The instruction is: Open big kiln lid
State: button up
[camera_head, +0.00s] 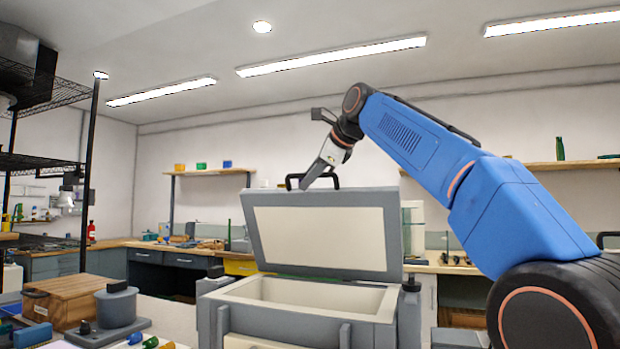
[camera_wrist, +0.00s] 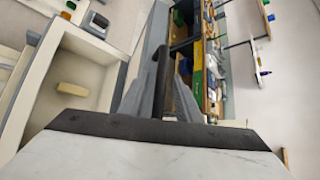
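The big kiln (camera_head: 300,318) is a grey box with a cream lining, in the middle foreground of the head view. Its grey lid (camera_head: 325,238) stands raised and tilted up at the back, with its cream underside towards the head camera. The lid's black handle (camera_head: 291,179) is on its upper edge. My gripper (camera_head: 312,180) reaches down to the handle from above. In the wrist view, the gripper fingers (camera_wrist: 160,95) lie on both sides of the dark handle bar and look shut on it. The open kiln chamber shows at left there, with a small cream block (camera_wrist: 73,90) inside.
A wooden box (camera_head: 72,298) and a grey lidded pot (camera_head: 116,307) stand left of the kiln. A black wire shelf (camera_head: 40,163) rises at far left. Benches with tools and wall shelves (camera_head: 210,171) line the back. Open air surrounds the lid above.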

jog(key=v, duration=1.7)
jog(key=shift+d, duration=0.15)
jog(key=shift+s, duration=0.15)
